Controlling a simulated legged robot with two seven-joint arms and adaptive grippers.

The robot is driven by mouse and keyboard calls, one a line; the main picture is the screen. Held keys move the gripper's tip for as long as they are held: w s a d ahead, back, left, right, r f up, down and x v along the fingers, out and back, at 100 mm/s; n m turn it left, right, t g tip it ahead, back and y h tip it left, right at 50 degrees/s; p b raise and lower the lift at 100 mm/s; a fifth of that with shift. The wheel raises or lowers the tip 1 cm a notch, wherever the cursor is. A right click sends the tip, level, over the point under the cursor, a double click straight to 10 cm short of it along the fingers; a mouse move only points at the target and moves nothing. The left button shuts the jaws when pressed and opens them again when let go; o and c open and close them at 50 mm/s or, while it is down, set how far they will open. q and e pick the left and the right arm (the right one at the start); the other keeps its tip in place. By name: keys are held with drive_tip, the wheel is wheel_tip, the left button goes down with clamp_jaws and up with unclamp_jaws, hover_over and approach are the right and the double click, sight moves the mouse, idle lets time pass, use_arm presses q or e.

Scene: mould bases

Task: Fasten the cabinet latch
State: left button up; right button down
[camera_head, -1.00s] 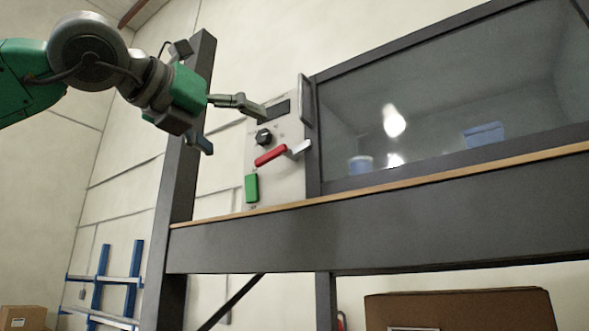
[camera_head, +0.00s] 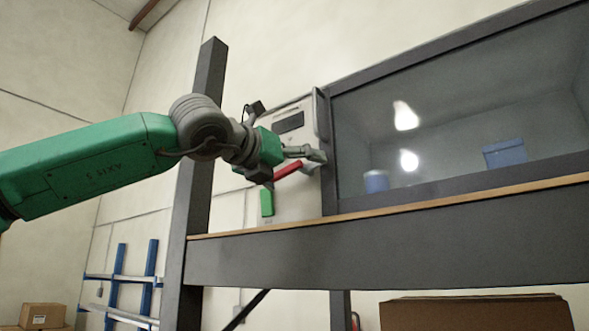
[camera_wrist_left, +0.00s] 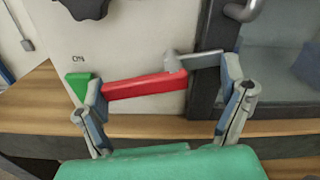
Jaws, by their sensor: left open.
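The latch has a red handle (camera_head: 288,170) on the pale cabinet panel (camera_head: 292,205), left of the glass door. In the left wrist view the red handle (camera_wrist_left: 145,86) slopes slightly up to the right, and a grey metal arm (camera_wrist_left: 200,60) runs from its pivot towards the dark door frame (camera_wrist_left: 212,60). My left gripper (camera_head: 300,158) is open in front of the latch. In the left wrist view its fingers (camera_wrist_left: 168,100) stand on either side of the handle and grey arm; whether they touch is unclear. In the head view the gripper partly hides the latch. My right gripper is not in view.
A green block (camera_head: 267,203) sits low on the panel and a dark display (camera_head: 289,122) above. A door handle (camera_head: 321,115) stands beside the frame. A wooden ledge (camera_head: 400,204) runs below the cabinet. A dark post (camera_head: 200,140) rises at left.

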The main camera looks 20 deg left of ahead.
use_arm(q)
drive_tip(key=shift+w+a+f, duration=0.15)
drive_tip(key=shift+a, duration=0.25)
drive_tip(key=shift+w+a+f, duration=0.1)
drive_tip(key=shift+w+a, duration=0.05)
drive_tip(key=shift+a, duration=0.6)
drive_tip(key=c, duration=1.1)
drive_tip(key=shift+s+d+r, duration=0.15)
drive_tip(key=shift+s+d, duration=0.1)
drive_tip(key=shift+d, duration=0.3)
drive_tip(key=shift+c, duration=0.2)
drive_tip(key=shift+w+a+r+m+p, duration=0.15)
drive_tip(key=shift+a+r+m+p, duration=0.2)
drive_tip(key=shift+m+p, duration=0.5)
drive_tip(key=shift+d+m+p, duration=0.1)
drive_tip(key=shift+m+p, duration=0.35)
drive_tip(key=shift+p, duration=0.05)
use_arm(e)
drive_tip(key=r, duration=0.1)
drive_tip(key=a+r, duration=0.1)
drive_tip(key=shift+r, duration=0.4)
